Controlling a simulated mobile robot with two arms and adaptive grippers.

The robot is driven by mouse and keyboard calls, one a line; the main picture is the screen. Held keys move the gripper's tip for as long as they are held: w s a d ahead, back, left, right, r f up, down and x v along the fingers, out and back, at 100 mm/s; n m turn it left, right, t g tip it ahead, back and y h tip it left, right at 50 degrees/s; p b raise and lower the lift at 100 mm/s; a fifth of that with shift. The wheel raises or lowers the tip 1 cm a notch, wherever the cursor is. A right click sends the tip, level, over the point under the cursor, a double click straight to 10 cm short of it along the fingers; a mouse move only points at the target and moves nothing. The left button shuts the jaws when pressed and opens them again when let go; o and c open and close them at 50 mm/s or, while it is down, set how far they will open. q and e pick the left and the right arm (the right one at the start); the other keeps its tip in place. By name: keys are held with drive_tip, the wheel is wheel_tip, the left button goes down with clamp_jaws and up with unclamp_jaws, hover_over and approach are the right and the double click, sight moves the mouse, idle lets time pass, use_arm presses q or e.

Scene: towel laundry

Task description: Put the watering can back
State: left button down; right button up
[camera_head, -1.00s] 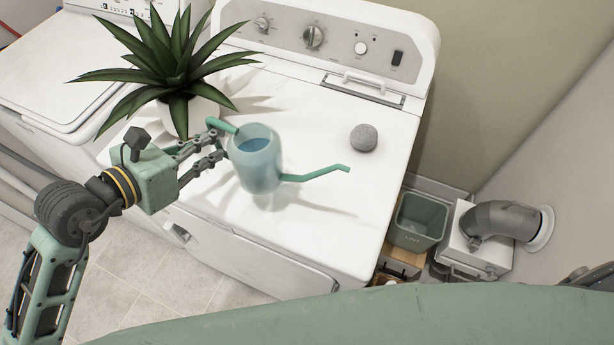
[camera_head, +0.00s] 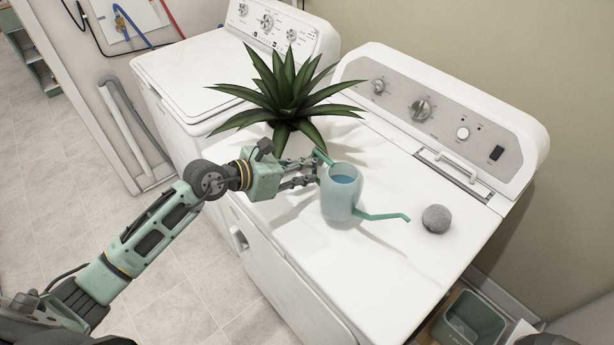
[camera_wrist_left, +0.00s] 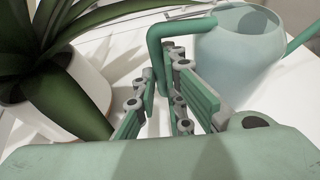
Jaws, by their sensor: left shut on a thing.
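The watering can (camera_head: 340,195) has a pale blue-green see-through body with water in it, a green handle and a thin green spout pointing right. It is upright at the front part of the dryer top (camera_head: 390,262); I cannot tell whether its base touches the surface. My left gripper (camera_head: 312,175) is shut on its handle from the left. In the left wrist view, the handle (camera_wrist_left: 154,50) runs down between the fingers (camera_wrist_left: 160,108), with the can body (camera_wrist_left: 238,55) to the right. My right gripper is not in view.
A spiky green plant (camera_head: 287,95) stands just behind my left gripper; its white pot (camera_wrist_left: 75,95) is close on the left in the wrist view. A grey ball (camera_head: 436,219) lies right of the spout. A bin (camera_head: 473,322) stands beside the dryer. Open floor (camera_head: 60,170) lies left.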

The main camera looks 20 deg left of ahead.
use_arm(q)
drive_tip(key=f, duration=0.3)
drive_tip(key=shift+w+a+f+p, duration=0.15)
drive_tip(key=shift+w+f+p, duration=0.1)
drive_tip(key=shift+p, duration=0.1)
drive_tip(key=shift+f, duration=0.4)
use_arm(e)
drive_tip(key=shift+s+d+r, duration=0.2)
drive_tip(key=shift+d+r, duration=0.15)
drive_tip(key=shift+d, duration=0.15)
use_arm(q)
drive_tip(key=shift+f, duration=0.1)
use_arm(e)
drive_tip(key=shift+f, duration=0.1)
use_arm(q)
drive_tip(key=c, duration=1.8)
unclamp_jaws()
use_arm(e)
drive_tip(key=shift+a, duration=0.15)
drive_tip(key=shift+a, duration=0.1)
